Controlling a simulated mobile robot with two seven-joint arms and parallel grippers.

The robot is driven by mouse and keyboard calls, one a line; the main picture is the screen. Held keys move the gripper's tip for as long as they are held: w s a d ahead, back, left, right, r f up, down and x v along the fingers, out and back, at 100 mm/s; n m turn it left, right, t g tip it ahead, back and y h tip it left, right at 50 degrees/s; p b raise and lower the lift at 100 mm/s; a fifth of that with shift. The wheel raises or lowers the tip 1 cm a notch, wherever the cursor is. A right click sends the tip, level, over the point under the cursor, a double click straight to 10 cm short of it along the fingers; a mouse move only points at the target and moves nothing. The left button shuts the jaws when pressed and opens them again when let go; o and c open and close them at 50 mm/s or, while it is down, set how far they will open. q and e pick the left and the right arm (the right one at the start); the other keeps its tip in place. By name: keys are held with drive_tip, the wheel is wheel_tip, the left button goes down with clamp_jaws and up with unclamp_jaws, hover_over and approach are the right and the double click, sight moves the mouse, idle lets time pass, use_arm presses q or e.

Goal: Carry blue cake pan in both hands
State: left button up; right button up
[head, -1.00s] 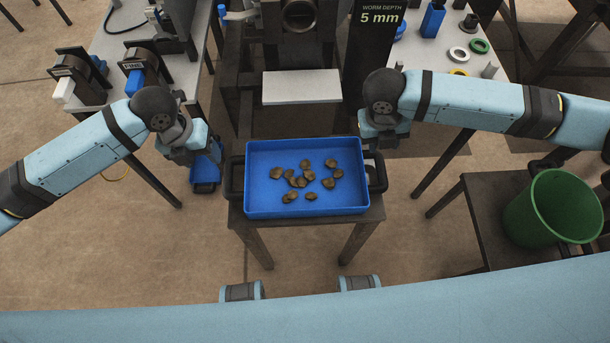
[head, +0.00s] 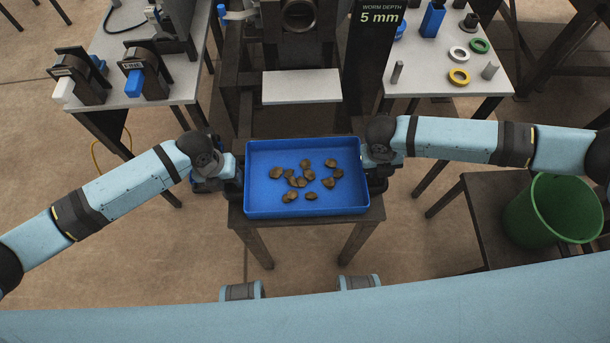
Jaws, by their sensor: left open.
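The blue cake pan (head: 265,200) rests flat on a small dark table (head: 330,222) in the middle of the head view. Several brown lumpy pieces (head: 303,181) lie inside it. My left gripper (head: 230,178) is open at the pan's left side, where the dark handle is. My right gripper (head: 374,168) is at the pan's right side, by the other handle. Its fingers are hidden under the wrist, so its jaw state is unclear. Whether either gripper touches a handle cannot be seen.
The press (head: 300,40) with its pale plate (head: 302,87) stands just behind the pan. A workbench with colored rings (head: 459,77) is back right, another with dark units (head: 150,80) back left. A green bin (head: 553,207) stands at right. Floor is clear at front left.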

use_arm(q)
drive_tip(key=c, duration=0.6)
use_arm(e)
drive_tip(key=c, duration=0.6)
use_arm(q)
clamp_jaws()
use_arm(e)
clamp_jaws()
use_arm(q)
drive_tip(key=shift+r, duration=0.1)
